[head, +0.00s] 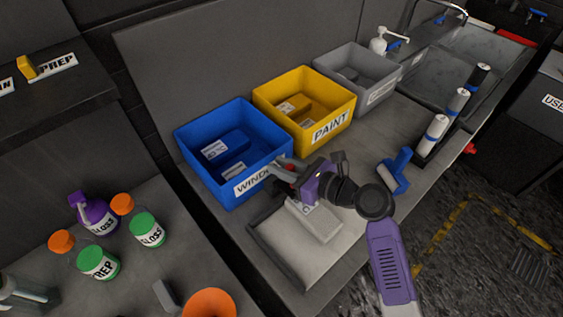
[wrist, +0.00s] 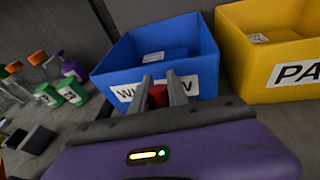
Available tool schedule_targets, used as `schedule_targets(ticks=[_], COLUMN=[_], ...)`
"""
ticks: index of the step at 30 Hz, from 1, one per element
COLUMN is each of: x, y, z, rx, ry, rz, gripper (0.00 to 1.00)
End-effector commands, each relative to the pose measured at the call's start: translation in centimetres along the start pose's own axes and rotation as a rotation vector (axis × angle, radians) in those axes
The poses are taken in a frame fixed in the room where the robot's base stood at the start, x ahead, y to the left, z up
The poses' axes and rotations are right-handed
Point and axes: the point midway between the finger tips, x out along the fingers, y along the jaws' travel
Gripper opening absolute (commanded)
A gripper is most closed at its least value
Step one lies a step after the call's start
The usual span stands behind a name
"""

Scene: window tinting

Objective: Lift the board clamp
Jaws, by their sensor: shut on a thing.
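My gripper (head: 282,173), on a purple and black arm, reaches over the bench beside the front wall of the blue bin. In the wrist view, its two grey fingers (wrist: 161,88) are closed around a red piece (wrist: 158,97), which I take for the board clamp. Only the red part shows clearly there; the fingers hide its sides. In the head view, a small bit of red shows by the fingers, and the rest is hidden by my wrist. I cannot tell whether it touches anything below.
The blue bin (head: 212,180) stands just beyond my fingers, with a yellow PAINT bin (head: 329,127) and grey bin (head: 376,86) behind. A pale tray (head: 277,252) with a light block lies under my wrist. Bottles (head: 98,262) stand left.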

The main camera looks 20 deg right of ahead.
Motion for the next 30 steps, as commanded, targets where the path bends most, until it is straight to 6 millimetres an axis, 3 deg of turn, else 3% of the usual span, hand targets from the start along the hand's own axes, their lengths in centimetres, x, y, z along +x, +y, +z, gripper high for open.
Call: schedule_targets(ticks=[5,6,9,20,30], x=[-0.1,-0.1,0.0,-0.4,-5.4], y=[-0.1,-0.1,-0.1,0.0,-0.1], z=[0.0,0.0,0.0,-0.1,-0.2], rx=[-0.001,-0.001,-0.001,0.000,-0.001], ry=[-0.002,-0.002,-0.002,-0.001,0.000], rz=[-0.003,-0.003,-0.002,-0.001,-0.003], gripper=[0.00,0.26,0.41,0.41,0.41])
